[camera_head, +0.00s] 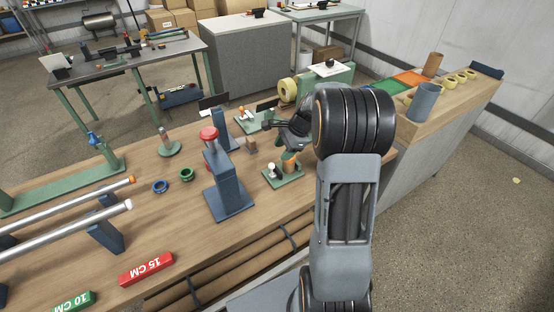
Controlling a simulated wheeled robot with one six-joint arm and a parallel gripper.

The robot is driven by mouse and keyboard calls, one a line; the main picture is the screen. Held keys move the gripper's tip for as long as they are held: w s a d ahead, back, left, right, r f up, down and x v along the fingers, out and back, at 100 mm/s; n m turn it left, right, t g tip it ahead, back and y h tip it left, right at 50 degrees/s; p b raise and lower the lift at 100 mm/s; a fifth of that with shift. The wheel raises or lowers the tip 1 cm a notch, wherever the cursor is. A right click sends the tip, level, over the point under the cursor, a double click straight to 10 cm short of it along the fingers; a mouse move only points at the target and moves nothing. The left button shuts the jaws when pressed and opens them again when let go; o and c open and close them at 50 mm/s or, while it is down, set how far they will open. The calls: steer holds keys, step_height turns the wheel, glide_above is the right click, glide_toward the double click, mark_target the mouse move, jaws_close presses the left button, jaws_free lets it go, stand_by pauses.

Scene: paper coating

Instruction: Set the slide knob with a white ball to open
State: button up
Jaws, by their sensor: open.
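A small white ball (273,167) sits on a dark base on a green plate (283,181) near the front edge of the wooden workbench. It appears to be the slide knob; its open or closed setting is too small to tell. An orange cylinder (290,158) stands on the same plate, just right of the ball. My gripper (267,126) is open and empty, pointing left, above and behind the white ball and apart from it. My arm hides part of the bench to the right of the plate.
A blue stand with a red knob (209,134) rises left of the plate. Another green plate with a small orange-topped piece (241,111) lies behind, near my gripper. A small brown block (251,145) is close by. Metal rods (70,229) and a red block (146,268) lie at left.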

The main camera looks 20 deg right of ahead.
steer(key=shift+v, duration=2)
